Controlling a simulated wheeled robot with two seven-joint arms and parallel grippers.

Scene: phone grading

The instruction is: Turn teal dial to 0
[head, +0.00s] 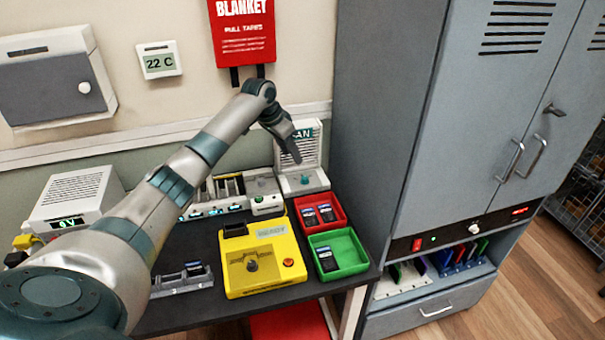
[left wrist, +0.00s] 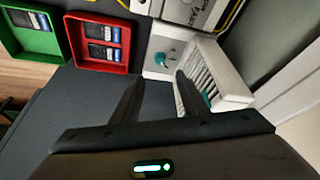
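The teal dial (head: 305,179) sits on the pale base of a white fan unit (head: 311,150) with an upright slatted panel, at the back of the table. In the left wrist view the dial (left wrist: 161,58) shows small on the unit's base, beyond my fingertips. My left gripper (head: 291,155) reaches down in front of the slatted panel, above the base. In the left wrist view its two dark fingers (left wrist: 158,80) are apart with nothing between them. It looks clear of the dial, though the exact gap is hard to tell. The dial's setting is too small to read. My right gripper is not in view.
A red tray (head: 300,205) and a green tray (head: 346,234), both holding phones, stand in front of the fan unit. A yellow box (head: 283,279) lies nearer. A small white box (head: 267,206) is left of the unit. A grey cabinet (head: 400,130) stands close on the right.

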